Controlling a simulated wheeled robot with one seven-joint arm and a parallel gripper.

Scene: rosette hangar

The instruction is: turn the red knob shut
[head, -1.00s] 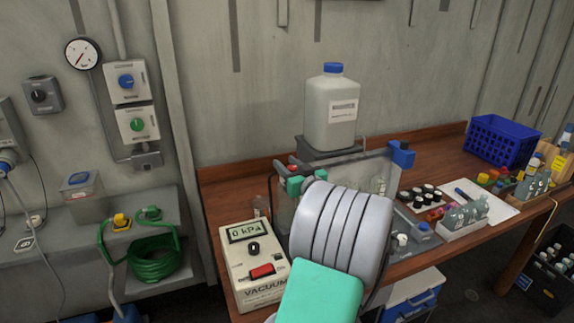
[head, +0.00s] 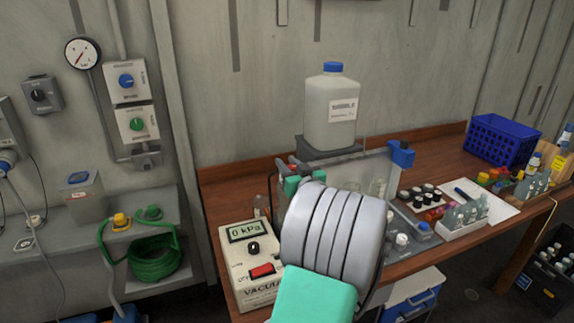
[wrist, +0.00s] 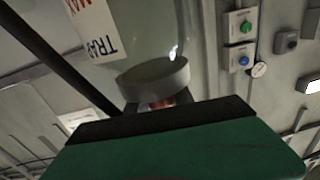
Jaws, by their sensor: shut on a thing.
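The red knob (wrist: 161,104) shows only as a small patch of red between my fingers in the wrist view, just below a grey collar (wrist: 155,80) on a clear glass vessel. The rest of the knob is hidden by my fingers. My gripper (wrist: 165,112) is shut on it. In the head view my green-tipped gripper (head: 298,183) is at the clear-walled equipment on the bench, and my own wrist hides much of that spot.
A vacuum unit (head: 240,262) reading 0 kPa stands left of my wrist. A white jug (head: 331,113) stands behind. Small bottles (head: 468,216) and a blue basket (head: 502,140) are to the right. A clear panel (head: 376,170) stands close to my wrist.

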